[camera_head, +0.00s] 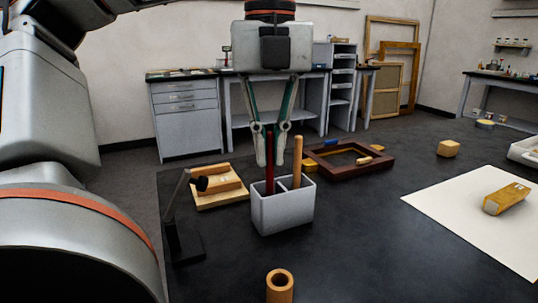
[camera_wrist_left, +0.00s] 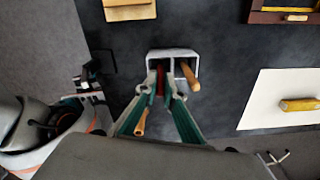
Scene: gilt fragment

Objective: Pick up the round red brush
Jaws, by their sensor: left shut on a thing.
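The round red brush (camera_head: 269,178) shows as a dark red handle standing upright in the left compartment of a light grey two-part holder (camera_head: 283,212). Its lower end is hidden inside the holder. My left gripper (camera_head: 270,151) points down above the holder and is shut on the upper part of the red brush. In the left wrist view the red brush (camera_wrist_left: 160,78) shows between the fingertips. A tan wooden handle (camera_head: 297,160) stands in the right compartment, close beside the right finger. My right gripper is in neither view.
A dark wooden frame (camera_head: 374,165) lies behind the holder, and a wooden block on a board (camera_head: 221,190) lies to its left. A small black stand (camera_head: 186,243) is at left, a wooden tube (camera_head: 280,287) in front. White paper (camera_head: 470,217) lies at right.

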